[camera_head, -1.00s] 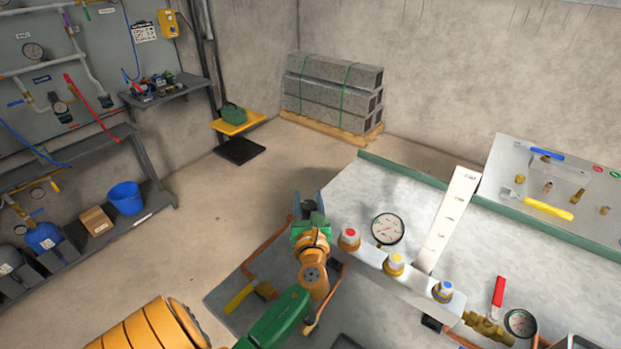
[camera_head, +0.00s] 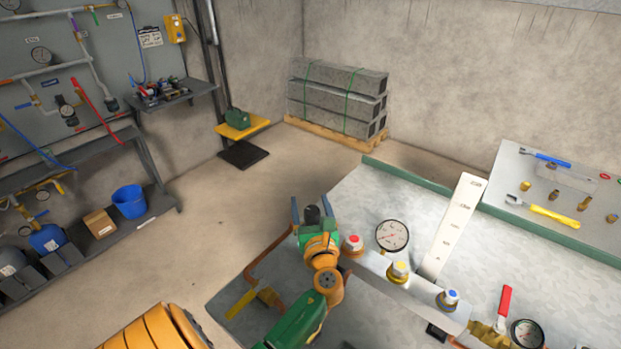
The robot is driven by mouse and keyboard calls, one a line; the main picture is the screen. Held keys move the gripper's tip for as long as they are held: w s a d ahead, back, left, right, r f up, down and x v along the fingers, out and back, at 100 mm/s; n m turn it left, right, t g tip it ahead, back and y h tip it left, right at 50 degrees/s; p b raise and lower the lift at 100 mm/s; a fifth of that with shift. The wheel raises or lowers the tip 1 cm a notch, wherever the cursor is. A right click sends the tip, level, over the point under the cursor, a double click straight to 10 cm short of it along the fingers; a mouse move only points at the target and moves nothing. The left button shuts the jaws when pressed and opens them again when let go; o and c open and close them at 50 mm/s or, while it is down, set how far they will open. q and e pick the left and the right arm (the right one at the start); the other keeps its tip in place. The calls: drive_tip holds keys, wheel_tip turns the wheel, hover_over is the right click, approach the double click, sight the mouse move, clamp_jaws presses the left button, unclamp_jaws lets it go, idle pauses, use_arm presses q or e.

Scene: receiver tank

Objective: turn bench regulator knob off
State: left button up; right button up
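A pale manifold bar (camera_head: 428,294) on the bench carries a red-capped knob (camera_head: 352,245), a yellow-capped knob (camera_head: 399,270) and a blue-capped knob (camera_head: 448,299). I cannot tell which, if any, is the bench regulator knob. A round gauge (camera_head: 392,235) stands behind the bar. My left gripper (camera_head: 311,207) is just left of the red-capped knob, its two fingers apart and pointing away from me. A dark rounded part (camera_head: 312,214) shows between the fingers; I cannot tell whether it is mine. My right gripper is not in view.
A red-handled valve (camera_head: 505,303) and a second gauge (camera_head: 526,334) are at the lower right. A tilted white scale plate (camera_head: 455,225) rises behind the bar. Wrenches and brass fittings lie on a grey board (camera_head: 518,165). Open floor (camera_head: 215,235) lies left of the bench.

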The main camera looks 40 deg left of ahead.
sight(313, 220)
use_arm(q)
drive_tip(key=b+v, duration=0.1)
drive_tip(key=v, duration=0.5)
drive_tip(key=shift+s+d+f, duration=0.1)
drive_tip(key=shift+d, duration=0.1)
drive_tip(key=shift+s+d, duration=0.25)
drive_tip(key=shift+d, duration=0.05)
drive_tip(key=shift+a, duration=0.1)
